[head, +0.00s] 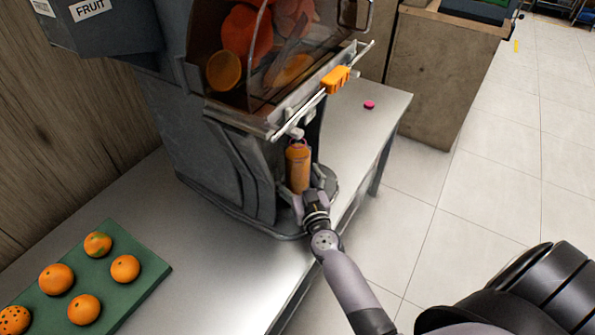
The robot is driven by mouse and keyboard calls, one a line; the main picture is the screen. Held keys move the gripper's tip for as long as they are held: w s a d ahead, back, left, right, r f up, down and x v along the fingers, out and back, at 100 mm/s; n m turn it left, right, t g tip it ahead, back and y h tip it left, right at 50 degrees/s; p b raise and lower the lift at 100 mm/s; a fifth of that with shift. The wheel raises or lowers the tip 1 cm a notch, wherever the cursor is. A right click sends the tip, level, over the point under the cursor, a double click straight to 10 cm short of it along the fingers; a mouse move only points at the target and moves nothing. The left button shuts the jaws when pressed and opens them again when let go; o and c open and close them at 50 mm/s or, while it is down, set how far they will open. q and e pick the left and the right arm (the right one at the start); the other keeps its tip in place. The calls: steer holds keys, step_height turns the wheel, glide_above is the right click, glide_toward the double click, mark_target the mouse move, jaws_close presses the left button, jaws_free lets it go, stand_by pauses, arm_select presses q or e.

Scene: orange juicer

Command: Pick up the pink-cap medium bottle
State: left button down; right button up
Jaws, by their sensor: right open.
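An orange-filled bottle (298,168) stands upright under the juicer's spout, on the juicer's base. No cap shows on it. A small pink cap (369,104) lies apart on the metal table, right of the juicer. My right gripper (308,190) is open at the lower part of the bottle, with one finger on its near left side and the other on its right. Whether the fingers touch the bottle I cannot tell. My left gripper is not in view.
The grey juicer (215,150) stands close behind and left of the bottle, with an orange tap handle (335,79) above. A green tray (150,272) with several oranges lies at lower left. The metal table (215,265) is clear between tray and juicer. A cabinet (430,80) stands beyond.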

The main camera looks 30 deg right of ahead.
steer(key=shift+c, duration=0.6)
steer(key=c, duration=1.6)
steer(key=shift+r, duration=0.1)
steer(key=shift+c, duration=0.4)
